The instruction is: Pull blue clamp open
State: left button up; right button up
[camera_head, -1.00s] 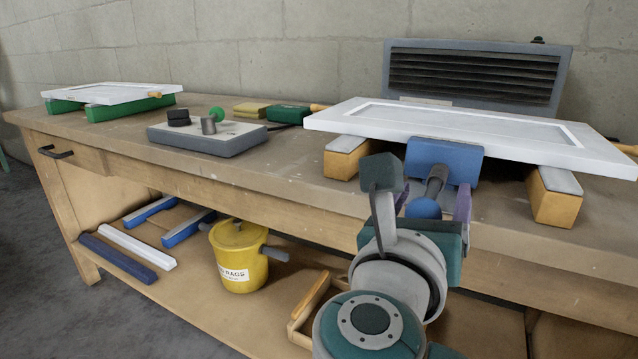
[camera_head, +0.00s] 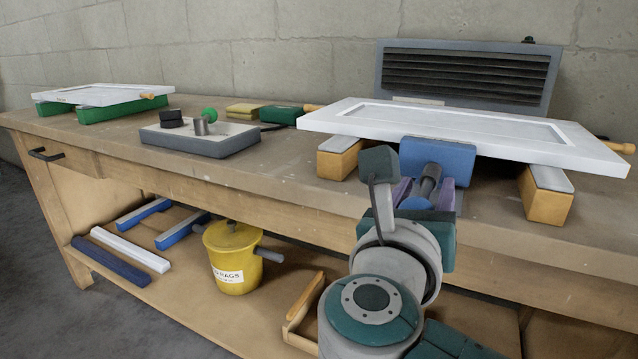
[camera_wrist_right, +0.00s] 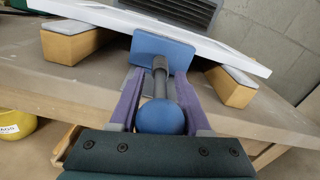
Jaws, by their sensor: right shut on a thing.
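The blue clamp (camera_head: 437,160) stands at the front edge of the bench, its blue plate against the near edge of a white panel (camera_head: 460,131). A grey shaft runs from the plate to a blue ball knob, which shows in the right wrist view (camera_wrist_right: 161,117). My right gripper (camera_head: 424,192) has its purple fingers on either side of the knob and is shut on it. In the right wrist view the fingers (camera_wrist_right: 158,95) flank the knob and shaft. My left gripper is not in view.
The panel rests on padded wooden blocks (camera_head: 545,203). A grey vent unit (camera_head: 465,75) stands behind it. A yellow bucket (camera_head: 232,258) sits on the lower shelf.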

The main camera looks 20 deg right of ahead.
aim_at(418, 205)
grip_shut()
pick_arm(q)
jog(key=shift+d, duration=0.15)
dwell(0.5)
pick_arm(e)
jog(key=shift+s+a, duration=0.15)
jog(key=shift+a, duration=0.1)
jog(key=v, duration=0.6)
jog(key=shift+s+a+b, duration=0.25)
jog(key=shift+s+b, duration=0.05)
jog(key=shift+b, duration=0.05)
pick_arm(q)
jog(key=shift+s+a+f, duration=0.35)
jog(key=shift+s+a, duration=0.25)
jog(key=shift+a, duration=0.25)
pick_arm(e)
jog(key=shift+s+a+r, duration=0.1)
jog(key=shift+a+r, duration=0.05)
jog(key=shift+a, duration=0.05)
